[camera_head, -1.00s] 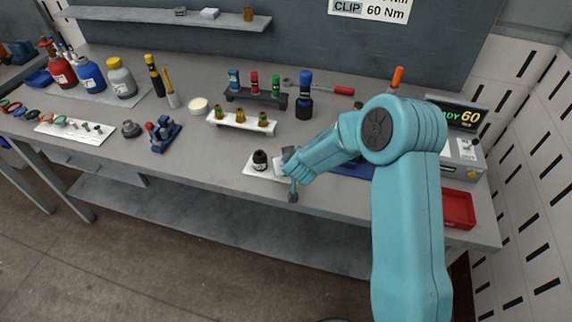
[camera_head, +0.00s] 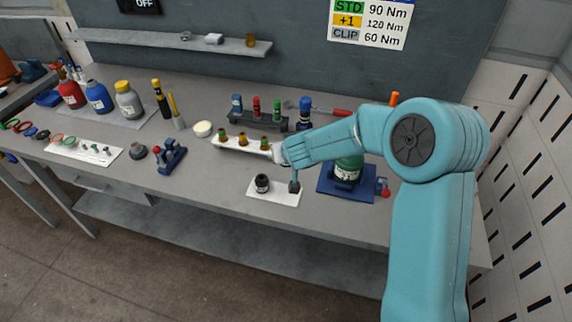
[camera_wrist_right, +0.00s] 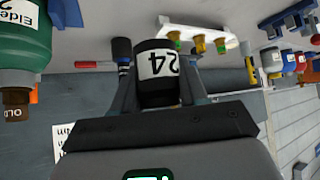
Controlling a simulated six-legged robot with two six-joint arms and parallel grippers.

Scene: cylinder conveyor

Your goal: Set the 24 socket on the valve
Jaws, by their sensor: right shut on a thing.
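My right gripper (camera_head: 279,153) is shut on the 24 socket, a black cylinder with a white label reading 24 (camera_wrist_right: 158,68) in the right wrist view. In the head view the hand is above the bench, and the socket is hard to make out there. A green labelled body (camera_head: 348,170) stands on a blue base to the right of the gripper, partly hidden by my arm. In the wrist view this green body (camera_wrist_right: 22,45) has a brown end marked OLD (camera_wrist_right: 15,98). I cannot tell whether it is the valve. My left gripper is not in view.
A second black socket (camera_head: 262,183) stands on a white mat (camera_head: 280,197) on the bench. A white rack (camera_head: 234,145) with several brass fittings is behind the gripper's left side, a dark rack (camera_head: 262,124) farther back.

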